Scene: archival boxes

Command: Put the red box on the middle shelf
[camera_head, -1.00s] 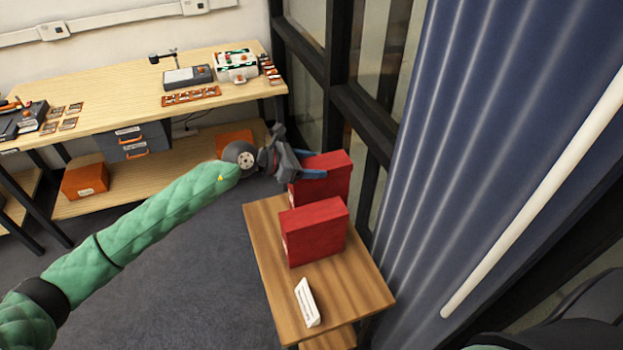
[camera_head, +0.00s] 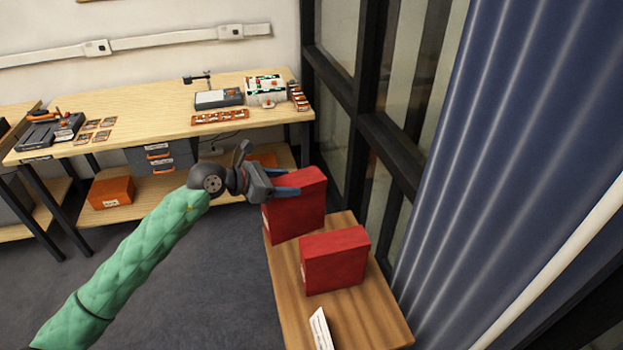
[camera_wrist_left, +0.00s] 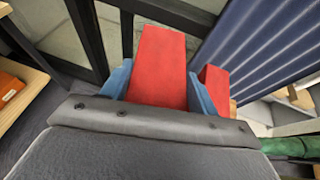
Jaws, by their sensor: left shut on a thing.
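Two red boxes show in the head view. My left gripper (camera_head: 284,188) is shut on the farther red box (camera_head: 297,212), which is upright at the far end of a small wooden table (camera_head: 288,303). I cannot tell for sure whether its base clears the tabletop. In the left wrist view the held red box (camera_wrist_left: 160,68) sits between my blue fingers (camera_wrist_left: 159,90). The nearer red box (camera_head: 335,262) stands upright on the table; in the left wrist view it (camera_wrist_left: 213,88) is to the right of the held one. My right gripper is out of view.
A white card (camera_head: 320,330) is on the small table's near part. A long workbench (camera_head: 140,100) with a lower shelf holding an orange box (camera_head: 111,192) stands at the back left. A dark window frame and blue curtain (camera_head: 480,150) close off the right side.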

